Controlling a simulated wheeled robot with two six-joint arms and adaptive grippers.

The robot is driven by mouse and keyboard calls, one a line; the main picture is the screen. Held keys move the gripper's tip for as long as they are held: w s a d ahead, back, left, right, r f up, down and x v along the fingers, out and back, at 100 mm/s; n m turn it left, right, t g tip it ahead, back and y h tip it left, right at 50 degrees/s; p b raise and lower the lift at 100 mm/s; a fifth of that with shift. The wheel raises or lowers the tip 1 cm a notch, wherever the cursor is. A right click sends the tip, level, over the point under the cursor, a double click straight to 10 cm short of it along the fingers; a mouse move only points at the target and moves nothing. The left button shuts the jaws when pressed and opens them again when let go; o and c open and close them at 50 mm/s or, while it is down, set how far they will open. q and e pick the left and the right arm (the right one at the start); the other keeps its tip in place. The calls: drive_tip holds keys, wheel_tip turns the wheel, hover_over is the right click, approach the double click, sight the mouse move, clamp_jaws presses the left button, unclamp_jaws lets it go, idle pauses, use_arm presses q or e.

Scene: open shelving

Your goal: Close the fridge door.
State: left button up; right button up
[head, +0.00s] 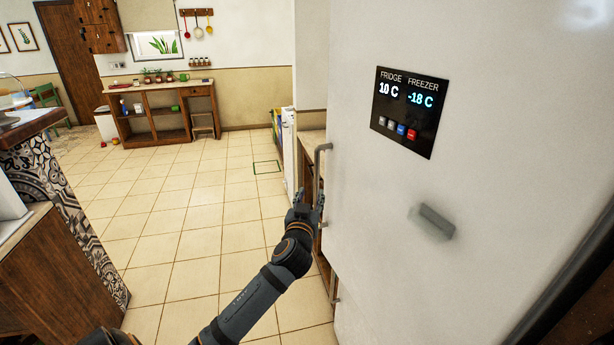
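The fridge door (480,190) is a large white panel that fills the right side of the head view. It carries a black display (408,110) reading fridge 10 C and freezer -18 C. A grey vertical handle (321,165) runs along the door's left edge. My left gripper (309,196) is at that edge, by the lower part of the handle, with its fingers pointing up and apart. It looks empty; I cannot tell whether it touches the door. The fridge's inside is hidden, and the door's opening angle is unclear. My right gripper is out of view.
Tiled floor (185,235) lies clear left of the door. A patterned counter (65,190) stands at the left. A wooden bench (165,115) stands at the far wall. A low cabinet (312,142) shows beyond the door's left edge.

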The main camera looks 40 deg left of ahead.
sight(316, 180)
use_arm(q)
drive_tip(key=p+x, duration=0.2)
drive_tip(key=x, duration=0.7)
drive_tip(key=shift+w, duration=0.25)
drive_tip(key=shift+w+a+f, duration=0.1)
drive_tip(key=shift+w+a, duration=0.1)
drive_tip(key=shift+w, duration=0.15)
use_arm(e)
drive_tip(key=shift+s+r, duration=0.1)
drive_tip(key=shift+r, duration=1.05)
use_arm(q)
clamp_jaws()
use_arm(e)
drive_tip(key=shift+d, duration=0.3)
